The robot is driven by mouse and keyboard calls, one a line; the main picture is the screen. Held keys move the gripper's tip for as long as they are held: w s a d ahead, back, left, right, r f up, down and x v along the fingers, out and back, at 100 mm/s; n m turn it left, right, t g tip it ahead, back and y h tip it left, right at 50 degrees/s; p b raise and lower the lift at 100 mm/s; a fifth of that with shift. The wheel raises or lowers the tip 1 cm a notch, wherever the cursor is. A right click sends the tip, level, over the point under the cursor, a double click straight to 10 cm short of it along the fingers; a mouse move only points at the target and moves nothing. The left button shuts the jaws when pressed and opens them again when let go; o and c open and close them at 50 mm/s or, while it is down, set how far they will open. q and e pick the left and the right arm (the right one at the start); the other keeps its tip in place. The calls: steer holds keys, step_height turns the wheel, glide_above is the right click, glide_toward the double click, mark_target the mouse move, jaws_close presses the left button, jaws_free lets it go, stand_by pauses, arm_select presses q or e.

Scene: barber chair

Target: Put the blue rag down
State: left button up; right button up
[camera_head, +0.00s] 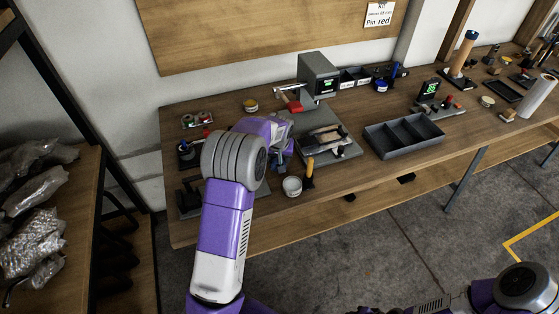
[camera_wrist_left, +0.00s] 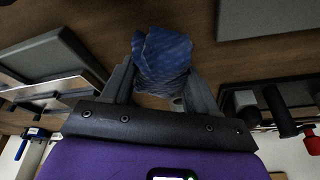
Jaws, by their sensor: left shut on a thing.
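The blue rag (camera_wrist_left: 162,58) is a crumpled, patterned cloth held between the fingertips of my left gripper (camera_wrist_left: 162,78) in the left wrist view. The fingers press it from both sides. The brown wooden bench top shows behind it; I cannot tell the gap between rag and wood. In the head view my left gripper (camera_head: 281,158) is over the left part of the workbench (camera_head: 240,230), partly hidden by my purple forearm. My right gripper is not in view; only part of my right arm shows at the lower right.
A white cup (camera_head: 292,187) and a yellow-handled tool (camera_head: 309,173) stand near the front edge, right of my gripper. A grey mat with metal parts (camera_head: 345,152) and a divided grey tray (camera_head: 404,136) lie further right. Bare wood shows at the front left.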

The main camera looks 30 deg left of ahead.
arm_select(q)
steer(key=shift+s+f, duration=0.1)
steer(key=shift+f, duration=0.5)
steer(key=shift+r, duration=0.1)
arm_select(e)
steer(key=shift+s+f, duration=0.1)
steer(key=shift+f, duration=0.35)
arm_select(q)
steer(key=o, duration=1.2)
steer(key=shift+r, duration=0.1)
steer(key=p+v, duration=0.2)
steer(key=v, duration=1)
steer(key=shift+s+p, duration=0.1)
steer(key=shift+p, duration=0.2)
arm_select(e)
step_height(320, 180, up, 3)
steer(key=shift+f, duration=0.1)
